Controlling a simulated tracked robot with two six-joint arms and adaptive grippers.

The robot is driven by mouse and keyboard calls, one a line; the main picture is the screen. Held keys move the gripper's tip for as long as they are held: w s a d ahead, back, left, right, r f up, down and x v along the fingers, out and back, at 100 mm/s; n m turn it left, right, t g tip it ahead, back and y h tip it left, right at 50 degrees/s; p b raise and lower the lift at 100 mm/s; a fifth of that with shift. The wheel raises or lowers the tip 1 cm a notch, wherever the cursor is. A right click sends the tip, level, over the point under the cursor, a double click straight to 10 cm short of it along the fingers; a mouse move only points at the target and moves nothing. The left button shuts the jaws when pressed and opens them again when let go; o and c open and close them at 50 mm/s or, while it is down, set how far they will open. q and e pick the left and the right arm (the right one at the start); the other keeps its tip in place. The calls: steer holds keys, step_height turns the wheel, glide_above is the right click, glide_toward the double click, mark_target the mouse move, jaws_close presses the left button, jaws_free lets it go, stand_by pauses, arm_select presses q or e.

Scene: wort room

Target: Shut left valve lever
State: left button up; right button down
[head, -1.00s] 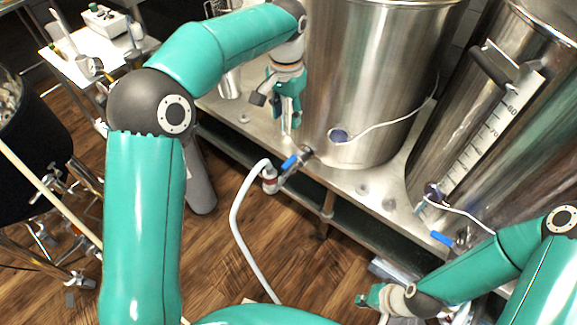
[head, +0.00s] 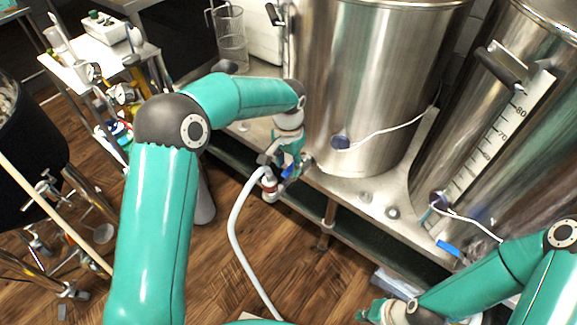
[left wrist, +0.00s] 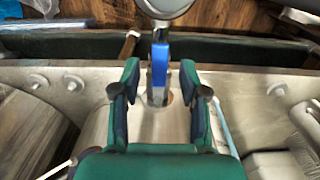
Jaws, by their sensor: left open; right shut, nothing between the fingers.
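The left valve lever (left wrist: 159,68) has a blue grip. In the left wrist view it lies between the two fingers of my left gripper (left wrist: 160,92), with a gap on each side. The fingers are open and I see no contact. In the head view my left gripper (head: 284,168) is at the valve below the left steel kettle (head: 370,80) and hides most of the lever. A white hose (head: 236,225) hangs from this valve. My right gripper (head: 372,308) is shut and empty at the lower right, apart from the valves.
A second blue lever (head: 447,248) is on the right kettle (head: 490,140), near my right arm. The steel bench (head: 370,190) carries both kettles. A white table with instruments (head: 95,65) stands at the back left. Wooden floor lies open in front.

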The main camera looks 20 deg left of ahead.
arm_select(q)
steer(key=shift+f, duration=0.5)
jaws_close()
